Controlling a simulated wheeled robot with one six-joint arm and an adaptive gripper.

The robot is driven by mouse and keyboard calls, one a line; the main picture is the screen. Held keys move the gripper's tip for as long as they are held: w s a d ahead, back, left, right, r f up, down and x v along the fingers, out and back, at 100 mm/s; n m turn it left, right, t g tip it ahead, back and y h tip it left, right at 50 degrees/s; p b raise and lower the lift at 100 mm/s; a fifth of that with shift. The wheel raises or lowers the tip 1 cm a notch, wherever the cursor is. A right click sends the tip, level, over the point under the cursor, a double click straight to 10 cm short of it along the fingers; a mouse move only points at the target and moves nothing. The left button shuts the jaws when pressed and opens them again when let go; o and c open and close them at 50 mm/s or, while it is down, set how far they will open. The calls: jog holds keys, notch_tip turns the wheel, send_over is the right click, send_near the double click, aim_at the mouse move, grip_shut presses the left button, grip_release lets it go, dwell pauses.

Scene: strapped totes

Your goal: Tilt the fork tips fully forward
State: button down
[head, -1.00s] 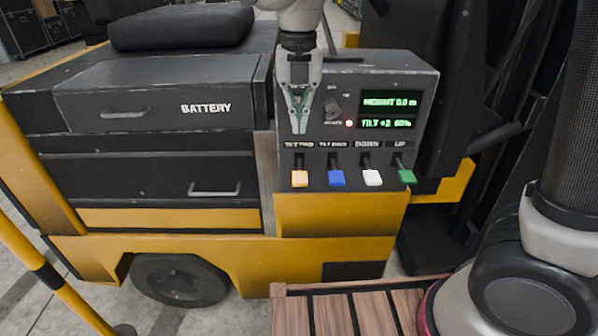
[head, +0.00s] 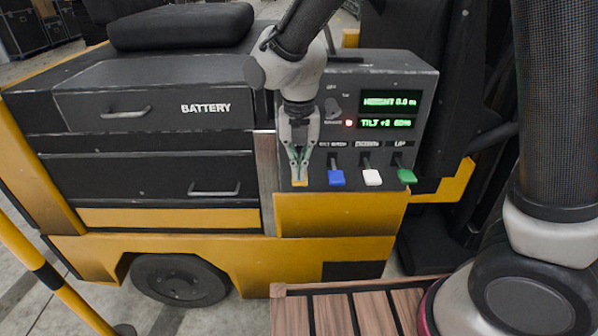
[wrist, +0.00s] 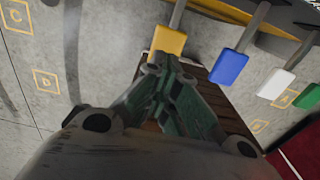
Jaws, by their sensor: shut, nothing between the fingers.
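The control panel (head: 345,80) is a dark box on the truck's side, with levers along its front bottom. The yellow lever (head: 300,183) is leftmost; in the head view its label is hidden behind my gripper. My gripper (head: 299,176) is shut and empty, pointing down with its tips at the yellow lever; contact cannot be told. In the wrist view the yellow lever (wrist: 169,40) lies just beyond the fingertips. The blue lever (head: 336,178), white lever (head: 372,177) and green lever (head: 406,176) stand to its right. The green display (head: 388,123) has a TILT line, its figures blurry, and HEIGHT 0.0 m.
The battery drawer (head: 160,95) is left of the panel. A wooden pallet (head: 345,308) lies below in front. A yellow post (head: 40,270) stands at the lower left.

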jog(key=shift+f, duration=0.95)
